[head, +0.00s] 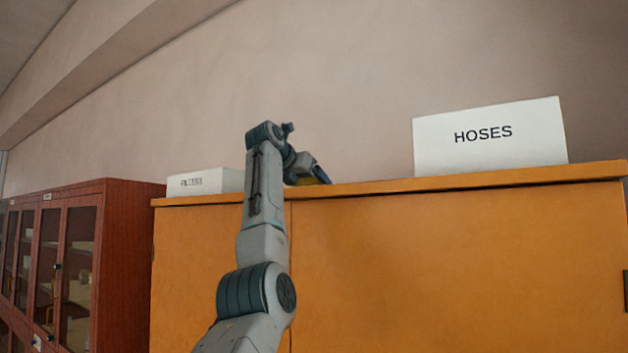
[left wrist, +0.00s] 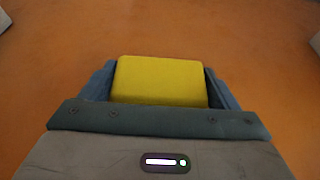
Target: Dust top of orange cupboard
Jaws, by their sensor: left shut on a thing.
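The orange cupboard (head: 440,265) fills the lower right of the head view, its top edge just below my raised left arm's reach. My left gripper (head: 321,175) is over the cupboard top, between the two white boxes. In the left wrist view my left gripper (left wrist: 160,85) is shut on a yellow block-like sponge (left wrist: 160,80), which sits between both fingers. Behind it the orange cupboard top (left wrist: 250,50) shows. Whether the sponge touches the top is hard to tell. In the head view only a sliver of yellow shows by the fingers. My right gripper is not in view.
A white box marked HOSES (head: 490,138) stands on the cupboard top at right. A smaller white box (head: 205,181) stands at left. Between them the top looks clear. A red-brown glass-door cabinet (head: 130,260) stands to the left. A plain wall (head: 340,80) rises behind.

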